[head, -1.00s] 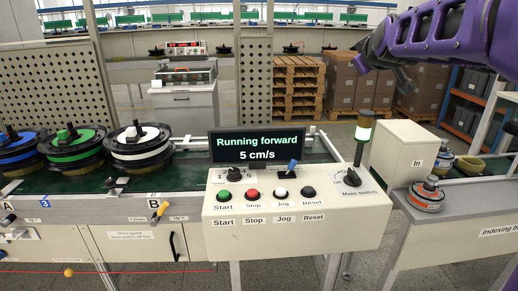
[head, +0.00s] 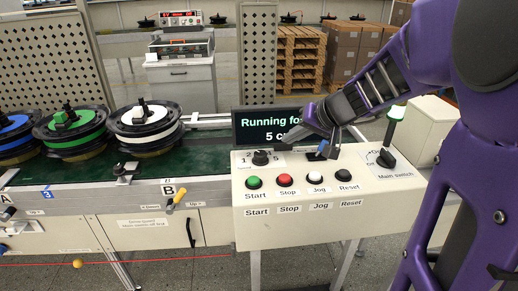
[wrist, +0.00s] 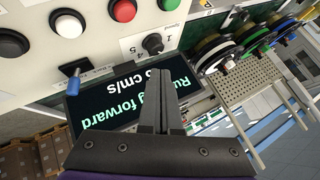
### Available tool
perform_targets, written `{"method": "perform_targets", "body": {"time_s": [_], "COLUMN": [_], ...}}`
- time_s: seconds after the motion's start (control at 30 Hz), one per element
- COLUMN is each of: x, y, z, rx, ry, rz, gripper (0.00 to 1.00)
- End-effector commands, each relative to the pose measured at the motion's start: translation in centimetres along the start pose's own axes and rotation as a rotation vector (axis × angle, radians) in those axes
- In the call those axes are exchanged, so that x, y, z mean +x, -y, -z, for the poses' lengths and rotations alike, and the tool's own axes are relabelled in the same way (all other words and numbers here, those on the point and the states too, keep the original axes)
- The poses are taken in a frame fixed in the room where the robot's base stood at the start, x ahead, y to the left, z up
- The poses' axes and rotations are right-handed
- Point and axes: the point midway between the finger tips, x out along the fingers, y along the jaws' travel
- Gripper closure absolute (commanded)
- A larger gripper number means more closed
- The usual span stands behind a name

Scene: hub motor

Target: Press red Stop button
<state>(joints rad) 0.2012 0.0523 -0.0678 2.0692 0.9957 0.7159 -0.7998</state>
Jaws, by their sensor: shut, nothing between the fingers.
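The red Stop button (head: 285,180) sits on the sloped white control panel (head: 300,225), between the green Start button (head: 254,182) and the white Jog button (head: 316,178). In the wrist view the red button (wrist: 123,10) shows at the top edge, ahead of the fingertips and to their left. My gripper (head: 286,142) is shut and empty. Its fingers point left across the dark display (head: 250,124) in the head view, above and behind the button row. In the wrist view the gripper (wrist: 161,72) lies over the display, apart from the button.
A black speed knob (head: 261,157) and a blue-tipped lever (head: 322,147) stand near the gripper. The black Reset button (head: 345,176) and main switch (head: 385,158) are to the right. Reels stand on the conveyor at left. Space in front of the button row looks clear.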

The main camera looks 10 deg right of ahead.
Motion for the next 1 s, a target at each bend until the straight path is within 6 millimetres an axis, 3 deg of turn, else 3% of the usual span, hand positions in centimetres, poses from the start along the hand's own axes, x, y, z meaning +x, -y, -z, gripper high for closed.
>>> {"method": "perform_targets", "body": {"time_s": [0.53,1.0], "x": [0.6,5.0], "y": [-0.3,-3.4], "z": [-0.6,-3.9], "rx": [0.018,0.017], "ry": [0.004,0.006], "rz": [0.012,0.011], "gripper": [1.00,1.00]}}
